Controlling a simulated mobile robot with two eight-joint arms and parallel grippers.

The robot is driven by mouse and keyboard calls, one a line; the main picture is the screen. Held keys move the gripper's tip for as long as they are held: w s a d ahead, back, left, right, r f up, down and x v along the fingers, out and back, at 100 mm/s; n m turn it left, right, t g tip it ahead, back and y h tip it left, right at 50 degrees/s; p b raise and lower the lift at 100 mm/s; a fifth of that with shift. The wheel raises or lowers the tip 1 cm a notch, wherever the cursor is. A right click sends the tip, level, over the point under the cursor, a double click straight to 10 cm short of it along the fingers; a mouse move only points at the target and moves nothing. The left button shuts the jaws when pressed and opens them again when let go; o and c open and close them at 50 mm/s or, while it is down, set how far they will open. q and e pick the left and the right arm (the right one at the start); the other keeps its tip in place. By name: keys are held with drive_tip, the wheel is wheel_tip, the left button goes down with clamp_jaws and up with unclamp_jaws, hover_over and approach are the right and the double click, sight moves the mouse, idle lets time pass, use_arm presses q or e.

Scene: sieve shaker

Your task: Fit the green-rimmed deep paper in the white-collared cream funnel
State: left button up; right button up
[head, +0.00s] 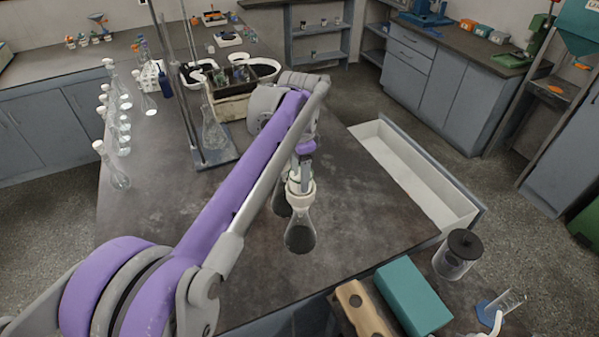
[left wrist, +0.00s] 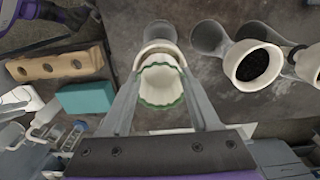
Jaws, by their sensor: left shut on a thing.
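The deep white paper with a scalloped green rim (left wrist: 162,86) is between the fingertips of my left gripper (left wrist: 161,80), which is shut on it. The cream funnel (left wrist: 158,48) shows just beyond the paper, partly hidden by it. In the head view the funnel (head: 300,197) stands upright on a conical flask (head: 299,237). My left gripper (head: 305,170) is directly over its mouth, fingers pointing down. The paper is at or just above the mouth; I cannot tell how deep it sits. My right gripper is not in view.
Another funnel (left wrist: 256,66) with dark contents is close by on the right in the wrist view. A teal box (head: 412,298), a wooden block with holes (head: 362,308) and a lidded jar (head: 457,256) are near the front. An open white drawer (head: 412,175) is on the right.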

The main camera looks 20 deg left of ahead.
use_arm(q)
drive_tip(key=shift+f+b, duration=0.3)
drive_tip(key=shift+f, duration=0.4)
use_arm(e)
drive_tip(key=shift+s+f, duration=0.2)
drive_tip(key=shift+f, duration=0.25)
use_arm(q)
drive_tip(key=shift+f, duration=0.1)
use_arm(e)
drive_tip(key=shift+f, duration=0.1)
use_arm(q)
drive_tip(key=shift+s+d+f, duration=0.1)
drive_tip(key=shift+f, duration=0.2)
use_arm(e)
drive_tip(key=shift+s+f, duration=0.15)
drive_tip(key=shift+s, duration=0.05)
